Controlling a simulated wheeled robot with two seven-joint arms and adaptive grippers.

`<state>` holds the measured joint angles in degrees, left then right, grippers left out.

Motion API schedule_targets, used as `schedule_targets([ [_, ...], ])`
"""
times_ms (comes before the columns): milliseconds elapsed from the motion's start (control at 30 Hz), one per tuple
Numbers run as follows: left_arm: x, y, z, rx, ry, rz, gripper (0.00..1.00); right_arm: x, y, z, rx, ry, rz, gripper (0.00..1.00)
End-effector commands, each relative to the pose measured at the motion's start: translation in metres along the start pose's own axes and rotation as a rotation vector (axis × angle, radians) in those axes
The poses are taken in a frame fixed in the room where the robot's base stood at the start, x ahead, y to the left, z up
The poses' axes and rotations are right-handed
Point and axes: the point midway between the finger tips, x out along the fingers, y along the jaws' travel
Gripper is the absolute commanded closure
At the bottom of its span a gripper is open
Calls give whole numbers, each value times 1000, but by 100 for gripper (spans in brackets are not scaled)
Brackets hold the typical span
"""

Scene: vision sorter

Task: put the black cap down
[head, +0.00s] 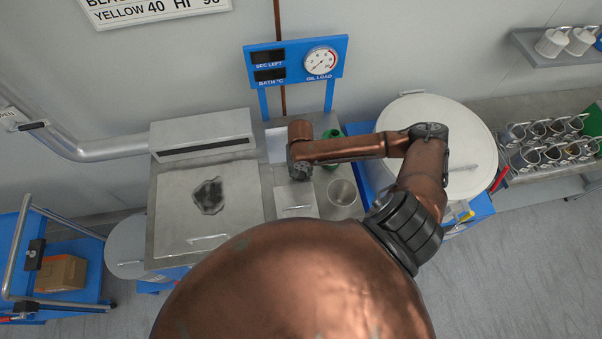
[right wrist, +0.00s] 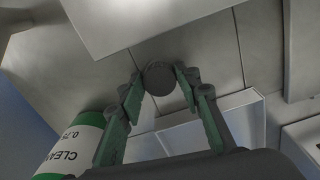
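The black cap (right wrist: 160,78) is a dark round disc between the fingertips of my right gripper (right wrist: 160,84) in the right wrist view. The green-padded fingers touch its two sides, so the gripper appears shut on it. A grey metal surface lies beyond the cap; I cannot tell whether the cap touches it. In the head view my right arm reaches over the steel bench (head: 165,230), and its wrist hides the fingers and cap. My left gripper is not in view.
A green bottle (head: 331,150) stands close beside my right wrist; its "CLEAN" label (right wrist: 68,145) shows in the wrist view. A steel cup (head: 342,192) and a square metal lid (head: 295,200) are nearby. A large round white lid (head: 465,125) lies right.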

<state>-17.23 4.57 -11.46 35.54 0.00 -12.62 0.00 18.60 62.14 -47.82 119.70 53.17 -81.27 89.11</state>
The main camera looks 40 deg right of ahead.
Motion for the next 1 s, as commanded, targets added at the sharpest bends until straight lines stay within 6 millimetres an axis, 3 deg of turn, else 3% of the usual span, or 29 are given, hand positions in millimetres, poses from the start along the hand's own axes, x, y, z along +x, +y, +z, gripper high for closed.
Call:
schedule_targets([
  [167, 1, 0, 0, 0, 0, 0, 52, 5, 2, 4, 0, -10, 4, 55],
  [567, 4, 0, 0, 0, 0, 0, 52, -1, 2, 2, 0, -6, 4, 54],
  [667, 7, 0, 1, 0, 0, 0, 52, -14, 2, 2, 0, -5, 1, 54],
  [1000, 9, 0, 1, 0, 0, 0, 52, -88, 1, 1, -1, -1, 2, 54],
])
